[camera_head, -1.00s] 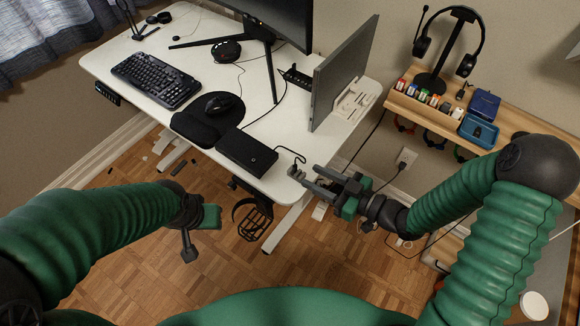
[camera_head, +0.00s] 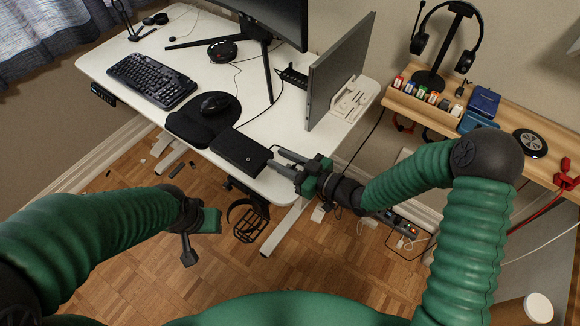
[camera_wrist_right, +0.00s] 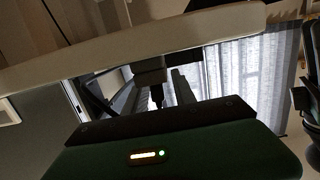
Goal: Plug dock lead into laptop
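The laptop (camera_head: 340,72) is a thin grey slab standing upright in a white stand (camera_head: 354,98) on the desk. The dock (camera_head: 241,150) is a flat black box at the desk's front right corner. A short dark lead (camera_head: 268,150) comes off its right end; its tip is hard to make out by the fingers. My right gripper (camera_head: 279,161) is open, its two fingers pointing left at the lead by the desk edge. In the right wrist view a dark plug-like piece (camera_wrist_right: 157,92) shows between the fingers; contact is unclear. My left gripper (camera_head: 198,238) hangs low in front of the desk.
A monitor (camera_head: 268,20), keyboard (camera_head: 153,80) and mouse (camera_head: 216,102) on its pad stand on the white desk (camera_head: 186,30). A wooden shelf (camera_head: 500,138) with a headset stand and small items is at right. A power strip (camera_head: 400,222) lies below.

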